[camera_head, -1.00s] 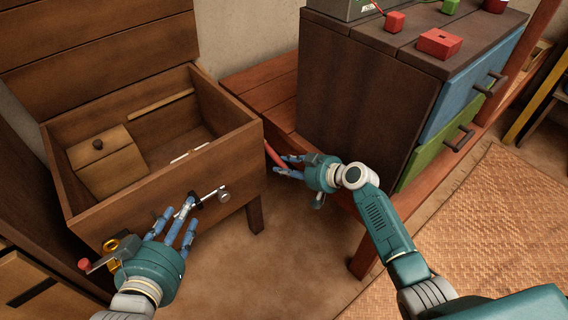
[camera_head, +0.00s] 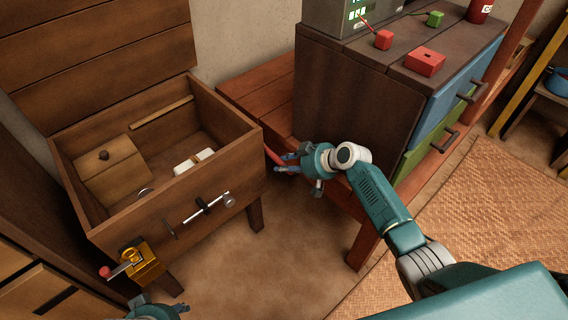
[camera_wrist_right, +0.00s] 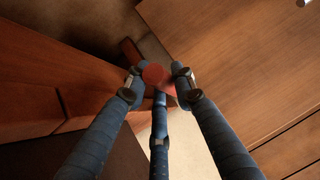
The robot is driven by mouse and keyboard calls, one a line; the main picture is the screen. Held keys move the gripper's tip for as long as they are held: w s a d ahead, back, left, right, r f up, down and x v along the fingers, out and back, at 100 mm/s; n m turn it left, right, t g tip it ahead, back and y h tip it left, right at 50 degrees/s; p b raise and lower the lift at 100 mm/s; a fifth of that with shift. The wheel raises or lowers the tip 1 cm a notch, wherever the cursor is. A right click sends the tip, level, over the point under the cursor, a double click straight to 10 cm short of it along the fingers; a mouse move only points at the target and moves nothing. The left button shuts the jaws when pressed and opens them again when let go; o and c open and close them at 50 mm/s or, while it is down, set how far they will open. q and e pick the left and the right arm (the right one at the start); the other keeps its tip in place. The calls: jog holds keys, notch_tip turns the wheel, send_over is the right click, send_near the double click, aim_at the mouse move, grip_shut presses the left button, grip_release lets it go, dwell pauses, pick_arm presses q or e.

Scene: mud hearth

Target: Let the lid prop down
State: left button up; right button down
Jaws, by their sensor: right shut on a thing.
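The wooden chest (camera_head: 165,200) stands at left with its lid (camera_head: 100,45) raised upright behind it. A red bar (camera_head: 273,158), apparently the lid prop, shows at the chest's right side; its far part is hidden. My right gripper (camera_head: 284,162) is shut on this bar from the right. In the right wrist view, the bar's rounded red end (camera_wrist_right: 156,76) sits between the blue fingers of my right gripper (camera_wrist_right: 160,85). My left gripper (camera_head: 158,310) is mostly cut off at the bottom edge, and its fingers cannot be made out.
The chest holds a small lidded compartment (camera_head: 115,170) and white pieces (camera_head: 194,161). A metal bolt (camera_head: 207,207) and a brass latch with a red knob (camera_head: 135,262) are on its front. A dark drawer cabinet (camera_head: 350,95) stands on a reddish bench (camera_head: 258,92) close to my right arm.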

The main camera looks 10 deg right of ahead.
notch_tip(320, 180, up, 2)
jog(key=g+p, duration=0.1)
jog(key=p, duration=0.2)
jog(key=shift+h, duration=0.3)
jog(key=shift+w+r+g+h+p, duration=0.1)
jog(key=shift+r+g+h+p, duration=0.25)
jog(key=shift+r+p, duration=0.6)
pick_arm(q)
jog(key=s+f, duration=0.3)
jog(key=f, duration=0.7)
jog(key=s+a+f+g, duration=0.1)
jog(key=s+f, duration=0.1)
jog(key=f, duration=0.7)
jog(key=shift+s+a+f+p, duration=0.25)
jog(key=shift+s+f+p, duration=0.1)
jog(key=shift+s+f, duration=0.05)
pick_arm(e)
jog(key=shift+f, duration=0.25)
jog(key=c, duration=1.4)
grip_release()
jog(key=v, duration=1.2)
jog(key=shift+w+r, duration=0.1)
jog(key=shift+w, duration=0.05)
